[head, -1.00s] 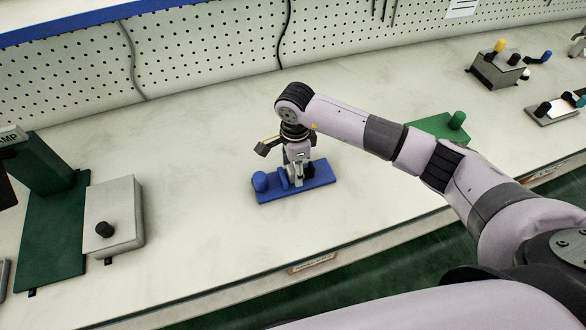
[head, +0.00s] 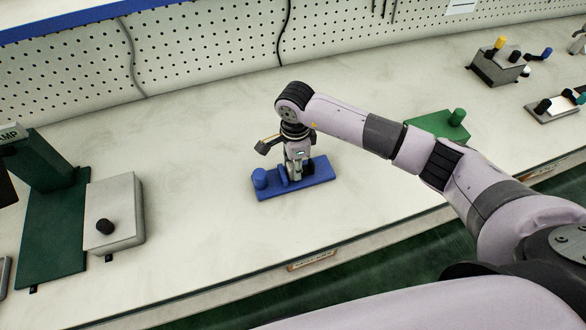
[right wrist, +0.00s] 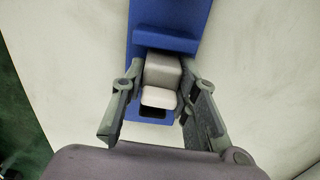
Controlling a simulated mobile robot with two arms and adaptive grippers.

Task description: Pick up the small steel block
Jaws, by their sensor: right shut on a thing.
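The small steel block (right wrist: 161,72) is a light grey, stepped piece seated in a blue fixture (right wrist: 168,17), seen in the right wrist view. My right gripper (right wrist: 163,80) is shut on the block, one finger on each side of it. In the head view the right gripper (head: 297,176) points down at the blue fixture (head: 322,177) and mostly hides the block. A dark opening shows in the fixture just below the block in the right wrist view. My left gripper is not in view.
A grey box with a black knob (head: 116,208) and a green stand (head: 52,235) are at left. A green plate (head: 428,125) lies behind my right arm. Other fixtures (head: 497,68) stand at the far right. The bench around the blue fixture is clear.

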